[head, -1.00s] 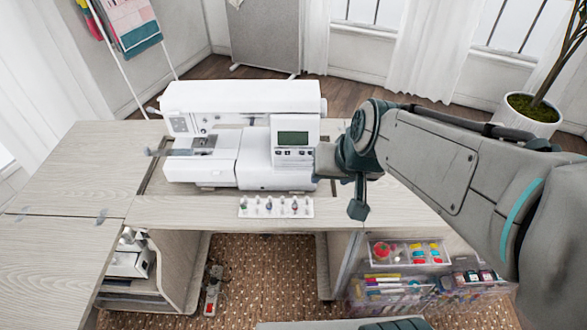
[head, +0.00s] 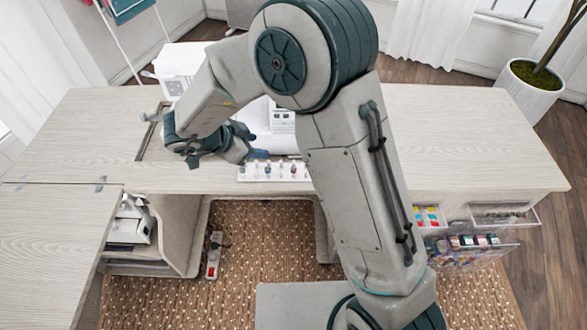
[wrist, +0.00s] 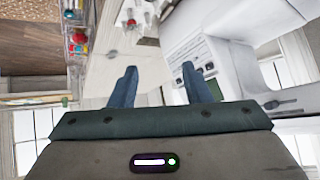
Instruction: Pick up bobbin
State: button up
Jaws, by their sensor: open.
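Several small bobbins (head: 268,170) stand in a row on a white holder (head: 243,177) at the front of the table, before the sewing machine. Which bobbin is meant I cannot tell. My gripper (head: 252,153) is just behind the left part of this row in the head view; its height above the table is hard to judge. In the wrist view the two blue fingers of my gripper (wrist: 158,85) are apart with nothing between them. The holder (wrist: 137,20) with bobbins shows at the top there, beyond the fingertips. My arm hides part of the holder's surroundings.
The white sewing machine (head: 172,60) stands close behind the gripper, mostly hidden by my arm; it also fills the right of the wrist view (wrist: 205,50). The wooden table (head: 460,140) is clear at right. Clear bins (head: 475,250) hang at its front right.

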jog(key=s+f+g, duration=0.1)
jog(key=s+f, duration=0.1)
jog(key=s, duration=0.1)
jog(key=h, duration=0.1)
send_near(295, 169)
jog(key=x, duration=0.7)
jog(key=shift+w+f, duration=0.15)
jog(key=shift+a, duration=0.1)
grip_shut()
